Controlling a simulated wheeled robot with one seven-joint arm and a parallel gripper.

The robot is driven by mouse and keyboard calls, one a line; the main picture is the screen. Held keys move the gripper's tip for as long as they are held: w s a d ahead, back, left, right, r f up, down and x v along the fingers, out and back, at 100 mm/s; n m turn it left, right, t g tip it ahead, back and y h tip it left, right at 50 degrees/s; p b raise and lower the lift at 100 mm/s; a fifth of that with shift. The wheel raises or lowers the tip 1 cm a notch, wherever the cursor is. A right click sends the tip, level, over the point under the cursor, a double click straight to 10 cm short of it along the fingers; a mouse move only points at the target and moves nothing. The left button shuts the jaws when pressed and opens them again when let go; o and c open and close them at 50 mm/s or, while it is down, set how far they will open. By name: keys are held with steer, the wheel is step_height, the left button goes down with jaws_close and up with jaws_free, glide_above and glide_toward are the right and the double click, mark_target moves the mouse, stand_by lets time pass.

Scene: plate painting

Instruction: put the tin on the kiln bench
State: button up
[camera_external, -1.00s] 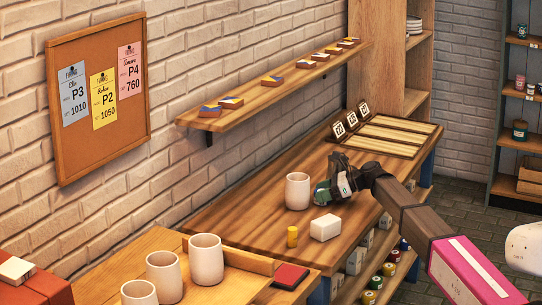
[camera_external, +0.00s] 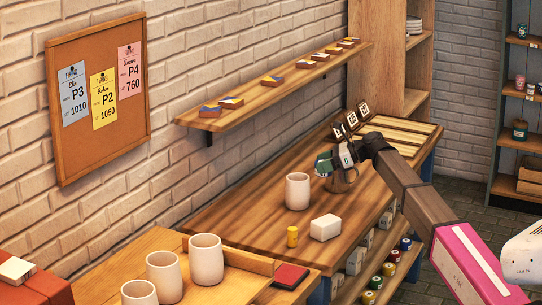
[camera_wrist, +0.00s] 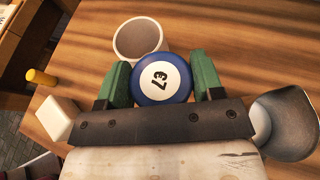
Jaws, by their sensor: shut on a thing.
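My gripper (camera_wrist: 163,80) is shut on a round blue tin (camera_wrist: 144,93), held between its two green fingers. The tin has a white disc with short dark writing, facing the wrist camera. In the external view my gripper (camera_external: 325,166) is above the long wooden bench (camera_external: 250,215), just right of and behind a white cup; the tin is hard to make out there. No label marks which bench is the kiln bench.
Bench space left of the cup is clear.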

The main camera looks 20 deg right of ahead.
steer(key=s+d+f+m+t, duration=0.1)
steer(key=s+f, duration=0.1)
steer(key=s, duration=1.3)
steer(key=s+d+f, duration=0.1)
steer(key=s, duration=1.4)
steer(key=a+r+n+g, duration=0.1)
steer(key=a+n+g, duration=0.1)
steer(key=a, duration=1.5)
steer(key=a+r+n+g, duration=0.1)
steer(key=a+n+g, duration=0.2)
steer(key=a, duration=1.5)
steer(key=a+r+n+g+y, duration=0.1)
steer(key=a+n+g, duration=0.2)
steer(key=a, duration=1.5)
steer(key=shift+w+a+g, duration=0.15)
steer(key=shift+g, duration=0.35)
steer(key=r+n+g+h, duration=0.1)
steer(key=n+g, duration=0.1)
glide_above(131, 272)
steer(key=shift+w+d, duration=0.25)
steer(key=shift+d, duration=0.2)
steer(key=shift+s+a+g, duration=0.25)
steer(key=shift+a+g, duration=0.05)
steer(key=shift+a, duration=0.1)
steer(key=shift+f, duration=2.4)
steer(key=shift+f, duration=0.15)
